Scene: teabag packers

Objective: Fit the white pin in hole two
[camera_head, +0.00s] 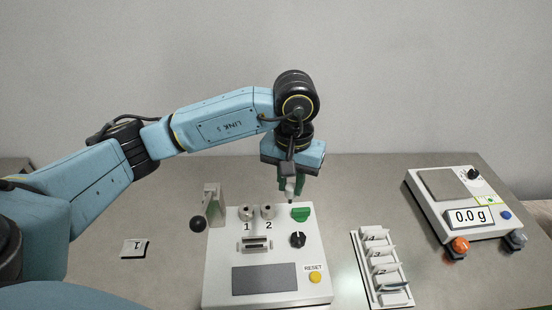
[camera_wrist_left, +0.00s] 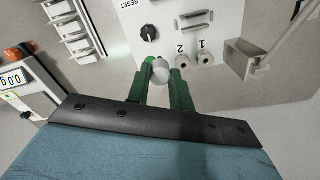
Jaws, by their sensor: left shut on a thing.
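My left gripper (camera_head: 291,186) hangs above the back right part of the white machine (camera_head: 222,290). It is shut on the white pin (camera_head: 290,193). In the left wrist view the pin's pale round end (camera_wrist_left: 160,71) shows between the green fingers (camera_wrist_left: 161,90). Hole two (camera_head: 267,211) is a grey round socket marked 2, beside hole one (camera_head: 246,212). Hole two also shows in the left wrist view (camera_wrist_left: 182,61), to the right of the pin. The pin is apart from it in both pictures. My right gripper is not in view.
A lever with a black ball (camera_head: 198,224) stands at the machine's left. A green part (camera_head: 300,213), black knob (camera_head: 298,240) and yellow button (camera_head: 315,277) are on its right side. A numbered rack (camera_head: 368,285), scale (camera_head: 431,200) and small tag (camera_head: 134,248) lie around it.

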